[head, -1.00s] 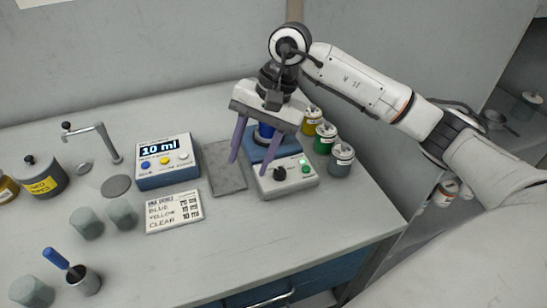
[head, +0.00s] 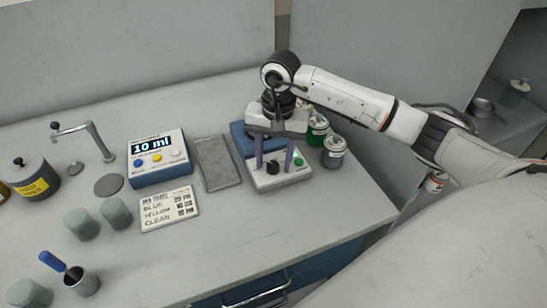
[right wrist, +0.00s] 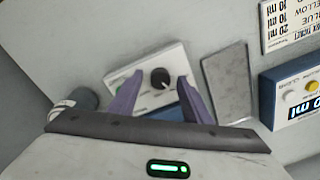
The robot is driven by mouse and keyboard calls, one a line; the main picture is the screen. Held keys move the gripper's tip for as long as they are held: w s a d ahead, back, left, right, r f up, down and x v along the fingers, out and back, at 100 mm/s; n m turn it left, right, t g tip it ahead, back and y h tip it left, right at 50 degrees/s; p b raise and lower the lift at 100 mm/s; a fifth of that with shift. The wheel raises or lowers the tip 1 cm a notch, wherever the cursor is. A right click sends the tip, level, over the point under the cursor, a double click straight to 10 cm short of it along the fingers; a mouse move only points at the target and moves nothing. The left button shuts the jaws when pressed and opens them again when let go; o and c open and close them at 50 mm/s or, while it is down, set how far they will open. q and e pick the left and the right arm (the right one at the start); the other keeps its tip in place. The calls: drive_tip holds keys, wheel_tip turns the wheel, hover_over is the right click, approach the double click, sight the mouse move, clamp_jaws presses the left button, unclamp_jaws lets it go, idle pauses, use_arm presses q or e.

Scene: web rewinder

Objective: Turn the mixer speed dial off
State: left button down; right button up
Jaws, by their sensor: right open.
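The mixer (head: 294,177) is a white-fronted box with a blue rear part, at the right of the bench. Its black speed dial (head: 273,168) sits on the white top, with a green button or light (head: 298,162) to its right. My right gripper (head: 274,160) points down over the mixer, its two purple fingers apart on either side of the dial. In the right wrist view the dial (right wrist: 159,77) shows between the fingers, with a pale pointer mark; contact cannot be told. My left gripper is not in view.
A grey jar (head: 333,152) and a green jar (head: 317,130) stand close behind the mixer at right. A grey slab (head: 217,163), a blue dispenser reading 10 ml (head: 160,172) and a recipe card (head: 169,208) lie to the left.

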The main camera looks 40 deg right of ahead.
drive_tip(key=shift+f, duration=0.1)
drive_tip(key=c, duration=1)
drive_tip(key=shift+w+f+n+b, duration=0.1)
drive_tip(key=shift+f+n+b, duration=0.05)
drive_tip(key=shift+n+b, duration=1.15)
drive_tip(key=shift+c, duration=0.2)
drive_tip(key=shift+n+b, duration=1.1)
drive_tip(key=shift+b, duration=0.05)
drive_tip(key=n+b, duration=0.1)
drive_tip(key=n, duration=0.1)
drive_tip(key=shift+n+b, duration=0.35)
drive_tip(key=shift+n, duration=0.55)
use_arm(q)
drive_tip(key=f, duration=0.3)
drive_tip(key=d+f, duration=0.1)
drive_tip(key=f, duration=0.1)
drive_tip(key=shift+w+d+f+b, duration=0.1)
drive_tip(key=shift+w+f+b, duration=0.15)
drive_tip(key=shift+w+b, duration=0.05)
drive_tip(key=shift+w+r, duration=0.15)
use_arm(e)
drive_tip(key=shift+r+n, duration=0.2)
drive_tip(key=shift+n, duration=0.1)
